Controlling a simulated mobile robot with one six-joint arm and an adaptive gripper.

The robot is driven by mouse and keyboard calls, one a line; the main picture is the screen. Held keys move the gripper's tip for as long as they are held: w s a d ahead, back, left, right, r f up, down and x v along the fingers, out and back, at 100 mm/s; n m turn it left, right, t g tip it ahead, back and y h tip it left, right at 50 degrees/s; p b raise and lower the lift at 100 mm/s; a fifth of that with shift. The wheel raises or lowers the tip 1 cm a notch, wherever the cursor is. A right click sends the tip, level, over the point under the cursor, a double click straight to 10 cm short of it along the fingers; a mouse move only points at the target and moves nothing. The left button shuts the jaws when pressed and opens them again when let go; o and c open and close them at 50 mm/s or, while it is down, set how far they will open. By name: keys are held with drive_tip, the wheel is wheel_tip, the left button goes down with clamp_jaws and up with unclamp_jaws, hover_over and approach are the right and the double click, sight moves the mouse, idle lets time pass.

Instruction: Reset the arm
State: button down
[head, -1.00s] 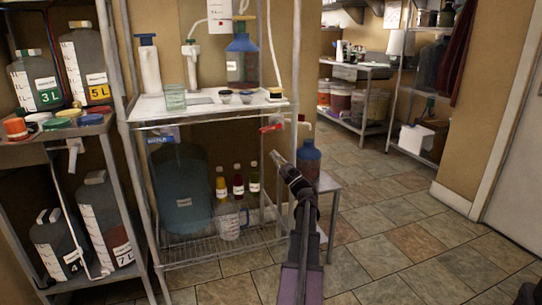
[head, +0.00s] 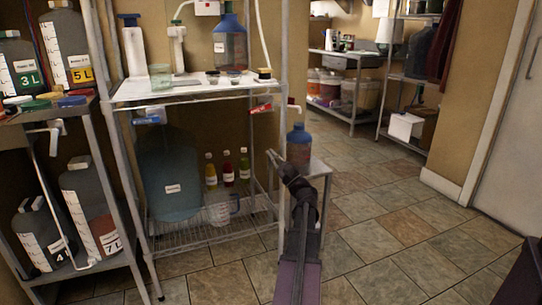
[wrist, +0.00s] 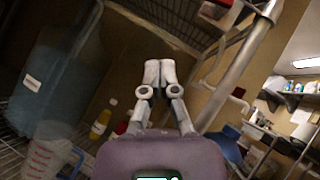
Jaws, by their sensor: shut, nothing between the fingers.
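My arm reaches up from the bottom middle of the head view. My gripper (head: 272,156) is at its end, in front of the right side of the wire shelf rack. In the wrist view my gripper (wrist: 160,72) has its two fingers together with nothing between them. It points toward the rack's interior and right post, apart from the things there. A blue-capped bottle (head: 299,142) stands on a small side table just right of my gripper.
The rack's lower shelf holds a large blue carboy (head: 172,178), several small bottles (head: 228,172) and a clear measuring jug (head: 221,210). A metal post (wrist: 240,62) is close to my gripper. Jugs fill the left rack. The tiled floor (head: 390,220) at right is open.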

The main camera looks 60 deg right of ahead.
idle(0.5)
drive_tip(key=w+a+f+n+g+y+p, duration=0.2)
drive_tip(key=w+a+f+n+g+y, duration=0.25)
drive_tip(key=a, duration=0.65)
drive_tip(key=w+a+f+n+g+y+p, duration=0.1)
drive_tip(key=w+a+n+g+y, duration=0.3)
drive_tip(key=w+a, duration=0.55)
drive_tip(key=w+a+f+n+g+y+p, duration=0.2)
drive_tip(key=w+a+f+n+g+y, duration=0.25)
drive_tip(key=a, duration=0.85)
drive_tip(key=s+a+f+n+g+h+p, duration=0.1)
drive_tip(key=a+f+n+g+p, duration=0.2)
drive_tip(key=a, duration=0.5)
drive_tip(key=s+a+f+n+g+h, duration=0.1)
drive_tip(key=a+f+n+g+h, duration=0.2)
drive_tip(key=a, duration=0.4)
drive_tip(key=s+a+f+n+g+p, duration=0.1)
drive_tip(key=a+n+g+p, duration=0.15)
drive_tip(key=a+n, duration=0.4)
drive_tip(key=s+a+n+g+h+p, duration=0.2)
drive_tip(key=s+a+n+g+h, duration=0.15)
drive_tip(key=s+a+h, duration=0.3)
wheel_tip(320, 180, up, 38)
drive_tip(key=p, duration=3.8)
drive_tip(key=shift+a, duration=0.2)
drive_tip(key=shift+w+d+f+y, duration=0.1)
drive_tip(key=shift+y, duration=0.15)
